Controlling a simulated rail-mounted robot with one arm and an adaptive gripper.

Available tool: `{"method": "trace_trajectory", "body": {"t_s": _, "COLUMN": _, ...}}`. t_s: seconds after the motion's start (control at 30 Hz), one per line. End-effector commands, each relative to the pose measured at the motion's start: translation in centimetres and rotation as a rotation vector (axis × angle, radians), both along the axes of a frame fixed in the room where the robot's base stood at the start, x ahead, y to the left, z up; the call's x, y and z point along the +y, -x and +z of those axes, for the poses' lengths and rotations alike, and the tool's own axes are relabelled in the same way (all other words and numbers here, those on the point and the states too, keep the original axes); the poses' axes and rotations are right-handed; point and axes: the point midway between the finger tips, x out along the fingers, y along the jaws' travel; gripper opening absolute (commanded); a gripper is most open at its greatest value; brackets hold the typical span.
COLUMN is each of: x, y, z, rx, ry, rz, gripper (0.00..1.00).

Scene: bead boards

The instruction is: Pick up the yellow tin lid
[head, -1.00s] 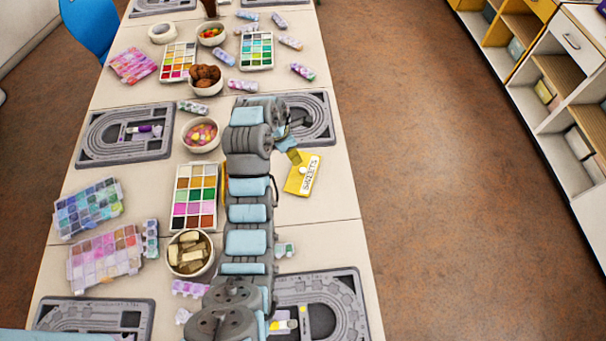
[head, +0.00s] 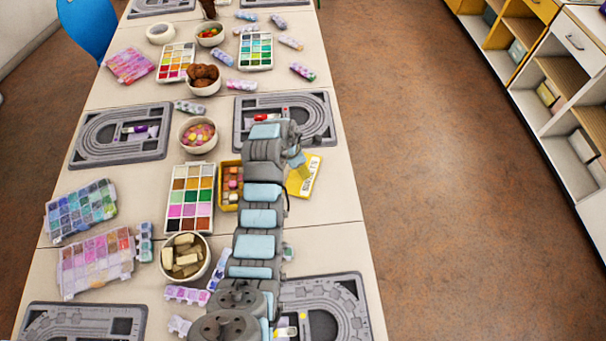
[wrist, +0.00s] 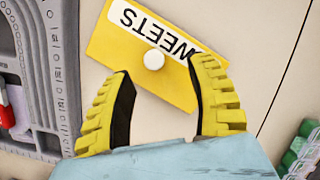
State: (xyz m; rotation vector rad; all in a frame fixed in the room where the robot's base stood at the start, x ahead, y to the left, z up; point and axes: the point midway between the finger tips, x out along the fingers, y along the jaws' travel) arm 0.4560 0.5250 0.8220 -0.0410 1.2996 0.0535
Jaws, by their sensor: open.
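The yellow tin lid (head: 304,178) lies on the table to the right of my arm, near the table's right edge. In the wrist view the lid (wrist: 135,60) shows a white label reading "SWEETS" and a round white knob (wrist: 154,60) near its middle. My gripper (wrist: 162,100) is open, its two yellow fingers spread wide over the lid's near part. The knob lies ahead of the fingertips, between their lines. In the head view my arm hides most of the gripper. A yellow tin (head: 230,200) with sweets inside stands left of my arm, partly hidden by it.
A grey bead board (head: 240,128) lies beyond the lid, and another (head: 350,300) lies nearer me. A palette (head: 190,220) and a bowl of pale blocks (head: 185,278) stand left of my arm. Bare table surrounds the lid's right and near sides.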

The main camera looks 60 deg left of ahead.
Motion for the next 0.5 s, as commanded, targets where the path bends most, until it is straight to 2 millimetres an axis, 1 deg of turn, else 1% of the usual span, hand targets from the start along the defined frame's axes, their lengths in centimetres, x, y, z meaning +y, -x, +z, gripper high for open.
{"method": "trace_trajectory", "body": {"t_s": 0.17, "x": 0.2, "y": -0.2, "z": -0.6, "rx": 0.0, "ry": -0.001, "rz": 0.0, "gripper": 0.57}}
{"method": "trace_trajectory", "body": {"t_s": 0.5, "x": 0.8, "y": -0.9, "z": -3.5, "rx": 0.002, "ry": 0.003, "rz": -0.001, "gripper": 0.57}}
